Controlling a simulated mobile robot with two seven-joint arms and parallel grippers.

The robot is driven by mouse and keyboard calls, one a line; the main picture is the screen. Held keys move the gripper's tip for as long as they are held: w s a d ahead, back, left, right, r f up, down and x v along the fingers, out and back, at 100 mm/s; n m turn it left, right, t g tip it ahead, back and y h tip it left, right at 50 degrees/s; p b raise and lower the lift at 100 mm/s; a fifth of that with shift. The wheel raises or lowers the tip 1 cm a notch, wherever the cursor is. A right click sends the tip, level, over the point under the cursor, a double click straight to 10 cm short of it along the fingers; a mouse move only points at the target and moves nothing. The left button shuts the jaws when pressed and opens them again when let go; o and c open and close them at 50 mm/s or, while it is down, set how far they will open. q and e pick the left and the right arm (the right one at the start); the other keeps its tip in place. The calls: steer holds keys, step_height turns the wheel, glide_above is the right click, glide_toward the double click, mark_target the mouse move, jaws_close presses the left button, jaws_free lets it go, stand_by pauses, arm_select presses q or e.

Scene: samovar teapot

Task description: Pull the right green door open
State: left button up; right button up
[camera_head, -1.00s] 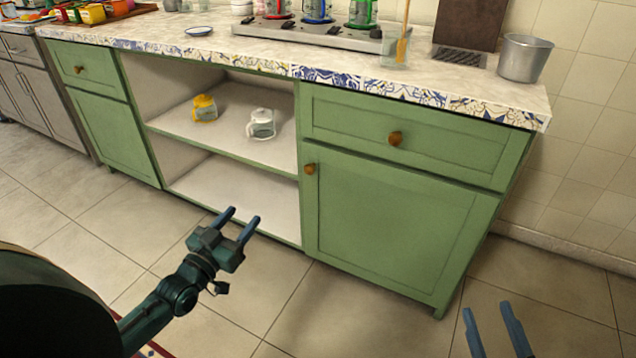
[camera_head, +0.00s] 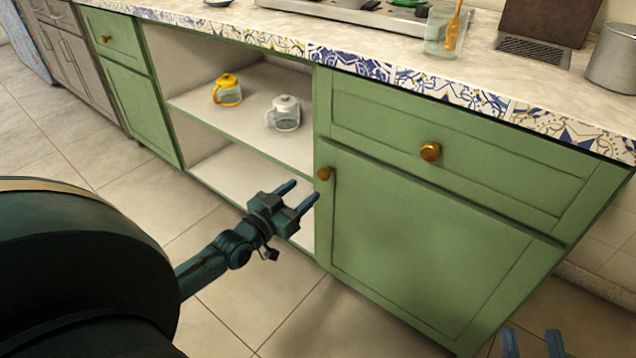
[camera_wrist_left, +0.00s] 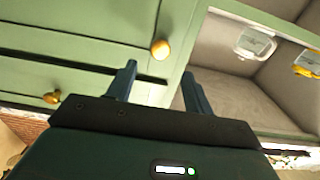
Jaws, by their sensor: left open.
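The right green door (camera_head: 420,240) is shut, below a green drawer (camera_head: 480,165). Its round brass knob (camera_head: 324,173) sits at its upper left corner. My left gripper (camera_head: 304,191) is open and empty, a little below and left of the knob in the head view. In the left wrist view the door (camera_wrist_left: 75,20) fills the upper left, and the knob (camera_wrist_left: 160,49) shows just beyond and between the fingertips (camera_wrist_left: 159,71), not gripped. My right gripper (camera_head: 532,343) shows only its two spread fingers at the bottom edge, empty, in front of the door's lower right.
Left of the door is an open shelf (camera_head: 240,112) with a yellow teapot (camera_head: 227,91) and a clear white-lidded teapot (camera_head: 285,112). The drawer knob (camera_head: 430,152) sticks out above the door. A tiled-edge counter (camera_head: 400,50) overhangs. The floor (camera_head: 300,315) in front is clear.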

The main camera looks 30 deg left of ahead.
mark_target(322, 175)
arm_select(q)
steer(key=w, duration=0.2)
steer(key=w+b, duration=0.1)
steer(key=w, duration=0.1)
steer(key=w+b, duration=0.1)
steer(key=w, duration=0.2)
steer(key=shift+d, duration=0.3)
steer(key=shift+c, duration=0.5)
steer(key=shift+s, duration=0.1)
jaws_close()
